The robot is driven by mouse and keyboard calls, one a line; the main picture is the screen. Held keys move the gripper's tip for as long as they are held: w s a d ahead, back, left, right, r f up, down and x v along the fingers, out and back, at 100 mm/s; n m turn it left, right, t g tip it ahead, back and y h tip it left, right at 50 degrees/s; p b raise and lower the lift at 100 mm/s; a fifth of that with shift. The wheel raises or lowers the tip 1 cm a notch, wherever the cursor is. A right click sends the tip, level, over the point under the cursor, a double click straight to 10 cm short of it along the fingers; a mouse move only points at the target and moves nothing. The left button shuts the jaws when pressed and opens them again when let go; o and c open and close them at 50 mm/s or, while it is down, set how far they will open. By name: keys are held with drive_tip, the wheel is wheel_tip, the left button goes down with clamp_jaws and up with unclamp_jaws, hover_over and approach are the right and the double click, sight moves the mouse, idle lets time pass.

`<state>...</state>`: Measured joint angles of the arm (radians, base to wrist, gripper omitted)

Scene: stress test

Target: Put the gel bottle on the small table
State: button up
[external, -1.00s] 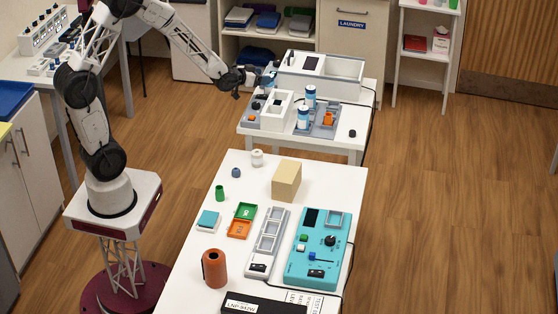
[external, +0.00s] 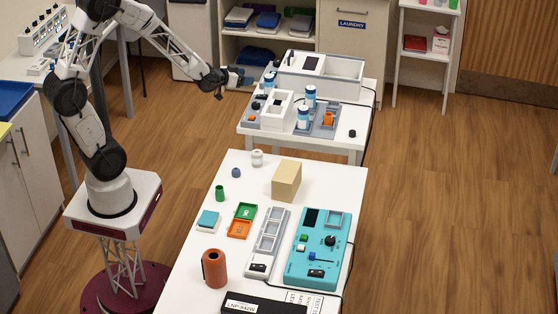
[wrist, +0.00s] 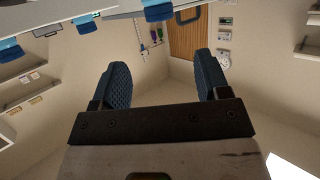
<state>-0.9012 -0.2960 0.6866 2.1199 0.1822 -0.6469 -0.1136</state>
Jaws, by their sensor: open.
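Blue-and-white bottles (external: 310,95) stand on the white far table (external: 345,143); one stands in front (external: 303,119) and another is at the left (external: 269,81). I cannot tell which is the gel bottle, or for certain which table is the small one. My gripper (external: 241,76) is raised to the left of the far table, apart from the bottles. In the wrist view my gripper (wrist: 162,75) has its two dark blue fingers spread wide, with nothing between them.
The far table also holds a white box-like device (external: 320,73) and a grey tray (external: 322,132). The near table (external: 225,172) carries a tan block (external: 286,181), a teal device (external: 318,248) and a brown cylinder (external: 214,268). Floor on the right is clear.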

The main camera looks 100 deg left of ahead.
drive_tip(key=shift+d, duration=0.1)
idle(0.6)
drive_tip(key=w+d+r+m+g+h, duration=0.1)
drive_tip(key=w+d+r+m+h, duration=0.2)
drive_tip(key=d, duration=1)
drive_tip(key=w+d+r+m+g+h, duration=0.1)
drive_tip(key=d+r+h, duration=0.3)
drive_tip(key=d, duration=1)
drive_tip(key=s+d+r+m+g+h, duration=0.1)
drive_tip(key=s+d+r+m+g, duration=0.1)
drive_tip(key=s+d, duration=0.6)
drive_tip(key=s+d+r+m+g+h, duration=0.2)
drive_tip(key=s+d, duration=0.6)
drive_tip(key=d, duration=0.7)
drive_tip(key=shift+s+r+m+g, duration=0.2)
drive_tip(key=shift+r+m+g, duration=0.4)
drive_tip(key=shift+r+g, duration=0.25)
